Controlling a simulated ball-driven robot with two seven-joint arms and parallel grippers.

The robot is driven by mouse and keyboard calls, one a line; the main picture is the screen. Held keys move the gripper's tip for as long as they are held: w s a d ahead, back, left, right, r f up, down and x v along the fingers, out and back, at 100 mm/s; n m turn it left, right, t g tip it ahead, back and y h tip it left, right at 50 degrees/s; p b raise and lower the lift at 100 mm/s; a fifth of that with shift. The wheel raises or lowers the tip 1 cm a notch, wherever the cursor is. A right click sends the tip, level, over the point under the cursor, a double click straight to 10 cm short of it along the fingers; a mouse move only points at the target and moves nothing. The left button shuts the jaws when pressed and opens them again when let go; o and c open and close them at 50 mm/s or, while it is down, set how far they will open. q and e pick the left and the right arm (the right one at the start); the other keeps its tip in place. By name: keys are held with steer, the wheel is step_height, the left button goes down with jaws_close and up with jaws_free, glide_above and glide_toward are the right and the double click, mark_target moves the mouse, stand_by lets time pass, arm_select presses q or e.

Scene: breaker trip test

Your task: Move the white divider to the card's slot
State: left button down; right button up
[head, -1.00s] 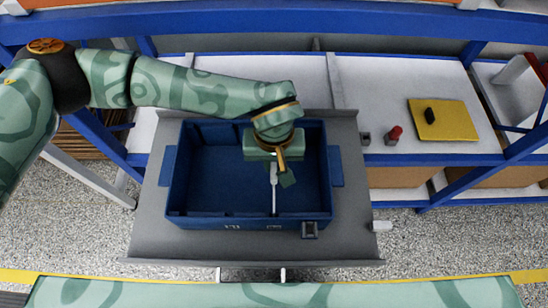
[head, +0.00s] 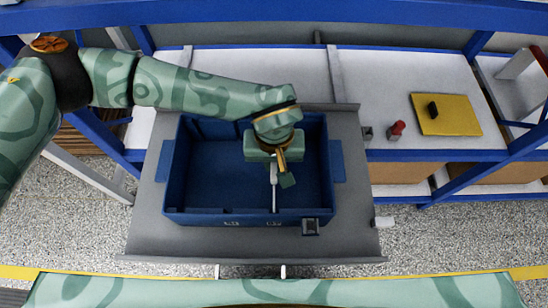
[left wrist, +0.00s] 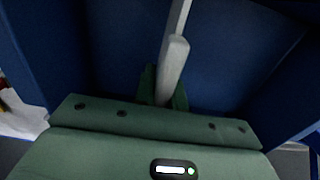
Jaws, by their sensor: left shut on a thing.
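The white divider (head: 274,198) is a thin upright strip inside the blue bin (head: 328,190), right of the bin's middle and near its front wall. My left gripper (head: 283,172) points down into the bin and is shut on the divider. In the left wrist view the pale divider (left wrist: 173,65) runs up from between the green fingers (left wrist: 163,88). Small white marks show on the bin's front wall, too small to read; I cannot tell which is the card. The divider's lower edge and its fit in any slot are unclear. My right gripper is out of view.
The bin stands on a grey platform (head: 150,225). A small grey fitting (head: 310,227) sits at the bin's front right. A red-topped object (head: 397,129) and a yellow pad (head: 460,115) with a black piece (head: 433,109) lie on the white bench. The bin's left half looks empty.

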arm_select(q)
steer(key=shift+f, duration=0.6)
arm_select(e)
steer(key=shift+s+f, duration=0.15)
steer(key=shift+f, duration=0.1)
arm_select(q)
steer(key=c, duration=1.4)
jaws_free()
steer(key=shift+o, duration=0.2)
